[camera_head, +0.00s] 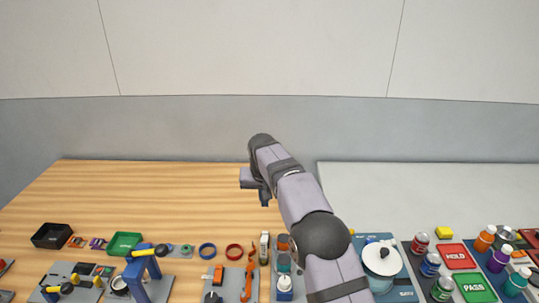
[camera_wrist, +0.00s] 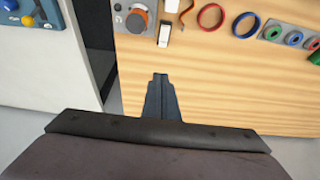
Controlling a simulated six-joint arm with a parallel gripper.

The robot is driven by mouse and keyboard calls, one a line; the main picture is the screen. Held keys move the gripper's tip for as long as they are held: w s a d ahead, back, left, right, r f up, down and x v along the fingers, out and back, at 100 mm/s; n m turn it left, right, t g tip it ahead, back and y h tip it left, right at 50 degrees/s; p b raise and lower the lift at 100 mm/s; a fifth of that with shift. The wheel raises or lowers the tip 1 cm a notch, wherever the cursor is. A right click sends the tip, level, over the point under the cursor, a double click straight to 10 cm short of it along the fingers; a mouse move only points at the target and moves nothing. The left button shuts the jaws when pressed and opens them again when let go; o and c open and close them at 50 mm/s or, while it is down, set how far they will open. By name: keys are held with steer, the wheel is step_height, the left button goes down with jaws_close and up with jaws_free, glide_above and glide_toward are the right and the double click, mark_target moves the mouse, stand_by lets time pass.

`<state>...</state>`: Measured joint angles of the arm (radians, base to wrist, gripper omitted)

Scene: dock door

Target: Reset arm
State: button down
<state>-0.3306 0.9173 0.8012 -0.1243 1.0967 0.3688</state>
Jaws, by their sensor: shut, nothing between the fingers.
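My gripper (camera_head: 264,197) hangs over the back right part of the wooden table (camera_head: 150,190) in the head view, at the end of my raised arm. In the wrist view the gripper (camera_wrist: 160,78) points over bare wood, its fingers together and nothing between them. It is apart from the objects on the table.
The wooden table holds a black bin (camera_head: 52,235), a green tray (camera_head: 125,243), a blue ring (camera_head: 208,250) and a red ring (camera_head: 234,252) near its front. A pale table (camera_head: 430,195) at right carries bottles and red and green pads. The back of both tables is clear.

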steer(key=s+d+f+g, duration=0.1)
steer(key=s+d, duration=0.5)
steer(key=s, duration=0.7)
steer(key=s+d+f+g, duration=0.1)
steer(key=s+d+f, duration=0.2)
steer(key=s, duration=1)
steer(key=s+d+f+g, duration=0.2)
steer(key=s+d, duration=0.7)
steer(key=s, duration=0.4)
steer(key=shift+s+f, duration=0.2)
steer(key=shift+s, duration=0.15)
steer(key=shift+d, duration=0.1)
